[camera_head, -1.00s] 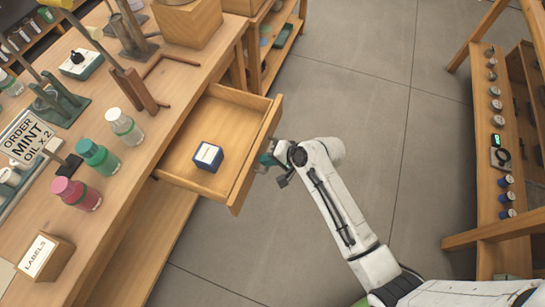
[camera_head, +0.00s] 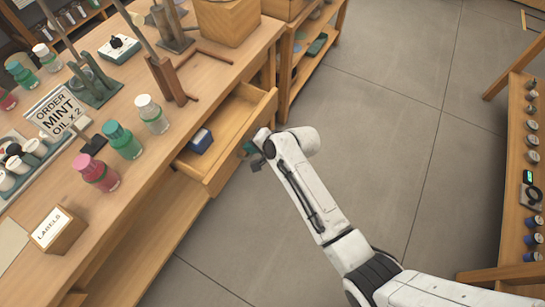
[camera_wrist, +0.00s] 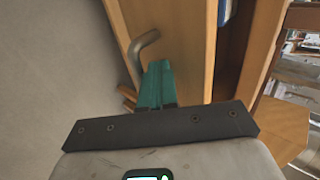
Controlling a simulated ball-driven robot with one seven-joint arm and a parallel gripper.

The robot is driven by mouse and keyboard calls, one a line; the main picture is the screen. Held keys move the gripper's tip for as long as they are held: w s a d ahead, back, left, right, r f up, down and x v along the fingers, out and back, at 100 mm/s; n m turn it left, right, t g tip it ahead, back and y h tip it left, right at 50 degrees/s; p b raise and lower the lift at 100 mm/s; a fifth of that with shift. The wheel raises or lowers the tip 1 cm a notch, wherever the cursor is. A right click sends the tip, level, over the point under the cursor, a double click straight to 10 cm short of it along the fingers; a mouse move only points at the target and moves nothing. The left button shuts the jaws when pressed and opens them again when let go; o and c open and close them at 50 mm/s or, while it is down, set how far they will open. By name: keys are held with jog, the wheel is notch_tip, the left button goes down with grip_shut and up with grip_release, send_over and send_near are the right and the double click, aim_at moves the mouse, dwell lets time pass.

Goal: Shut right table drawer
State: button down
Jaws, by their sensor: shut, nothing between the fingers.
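The right table drawer (camera_head: 220,176) is partly open, sticking out from the wooden table. Its front panel (camera_wrist: 172,30) fills the middle of the wrist view, with a bent metal handle (camera_wrist: 143,44) on it. A small blue box (camera_head: 201,140) lies inside the drawer, partly hidden by the table edge. My gripper (camera_head: 248,149) is at the outer face of the drawer front. Its teal fingers (camera_wrist: 156,82) are shut and empty, close beside the handle. I cannot tell whether they touch the front.
The wooden table (camera_head: 120,215) carries a labels box (camera_head: 60,231), red, green and white bottles, and an order sign (camera_head: 58,113). A shelf with jars (camera_head: 533,140) stands on the right. The grey floor (camera_head: 385,130) between them is clear.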

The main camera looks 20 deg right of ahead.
jog(key=b, duration=0.6)
send_over(214, 137)
jog(key=s+d, duration=0.1)
jog(key=s, duration=0.1)
jog(key=shift+w+d+f, duration=0.1)
jog(key=shift+w+f, duration=0.1)
jog(key=shift+w, duration=0.05)
jog(key=shift+w+a, duration=0.4)
jog(key=shift+w, duration=0.15)
jog(key=shift+w+a+r+b, duration=0.1)
jog(key=shift+w+r+b, duration=0.05)
jog(key=shift+r+b, duration=0.2)
